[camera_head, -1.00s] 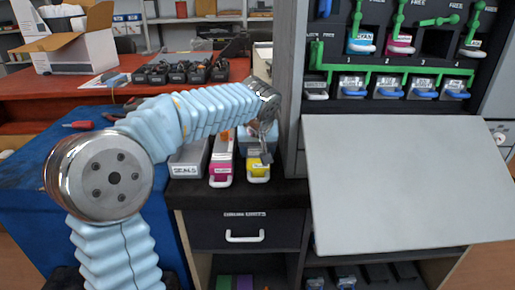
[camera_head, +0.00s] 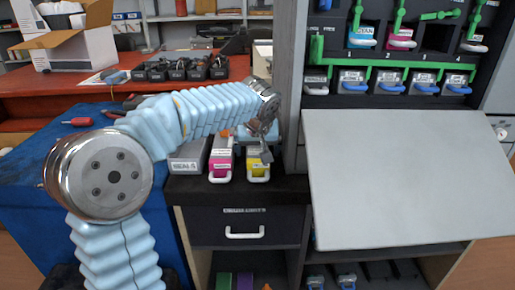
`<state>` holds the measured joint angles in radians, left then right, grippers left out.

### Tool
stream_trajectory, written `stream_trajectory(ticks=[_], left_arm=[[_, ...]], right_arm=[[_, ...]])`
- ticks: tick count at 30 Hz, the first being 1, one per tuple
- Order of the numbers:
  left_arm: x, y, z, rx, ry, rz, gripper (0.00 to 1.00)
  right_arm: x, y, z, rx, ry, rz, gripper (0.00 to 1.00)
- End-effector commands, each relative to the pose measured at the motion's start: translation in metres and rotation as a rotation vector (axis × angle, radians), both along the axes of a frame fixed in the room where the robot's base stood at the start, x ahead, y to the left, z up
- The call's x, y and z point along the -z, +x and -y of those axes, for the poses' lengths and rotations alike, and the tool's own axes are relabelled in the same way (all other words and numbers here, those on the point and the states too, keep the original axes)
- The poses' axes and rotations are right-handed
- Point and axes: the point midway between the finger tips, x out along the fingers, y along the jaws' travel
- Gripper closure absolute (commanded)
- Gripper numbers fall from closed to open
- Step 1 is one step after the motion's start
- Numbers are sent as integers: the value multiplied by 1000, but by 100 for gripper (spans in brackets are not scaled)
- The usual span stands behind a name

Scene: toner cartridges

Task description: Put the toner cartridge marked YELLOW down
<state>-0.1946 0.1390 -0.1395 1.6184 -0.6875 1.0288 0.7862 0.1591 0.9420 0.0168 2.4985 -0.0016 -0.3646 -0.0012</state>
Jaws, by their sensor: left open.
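The yellow toner cartridge (camera_head: 258,172) rests on the black top of the drawer cabinet, its white handle toward me. Its rear part is hidden behind my gripper and arm. My left gripper (camera_head: 265,151) points down just above and behind its yellow front, with open jaws. I cannot tell whether a finger still touches it. A magenta cartridge (camera_head: 221,160) lies close beside it on the left. My right gripper is out of view.
A grey box labelled SEALS (camera_head: 187,157) stands left of the magenta cartridge. The printer's side wall (camera_head: 290,85) rises close on the right, with its grey open door (camera_head: 405,180) beyond. A red table (camera_head: 60,93) stands behind.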

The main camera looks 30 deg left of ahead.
Motion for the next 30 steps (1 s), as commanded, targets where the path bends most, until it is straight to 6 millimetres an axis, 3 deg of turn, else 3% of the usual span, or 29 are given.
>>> stream_trajectory(ticks=[5, 7, 21, 30], left_arm=[[2, 0, 0, -1, 0, -3, 4], [-7, -3, 2, 0, -1, -1, 4], [-101, -47, 29, 0, -1, 2, 4], [-121, -58, 35, -1, 0, 0, 4]], right_arm=[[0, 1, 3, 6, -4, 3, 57], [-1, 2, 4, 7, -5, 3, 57], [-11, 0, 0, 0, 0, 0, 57], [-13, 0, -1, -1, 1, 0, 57]])
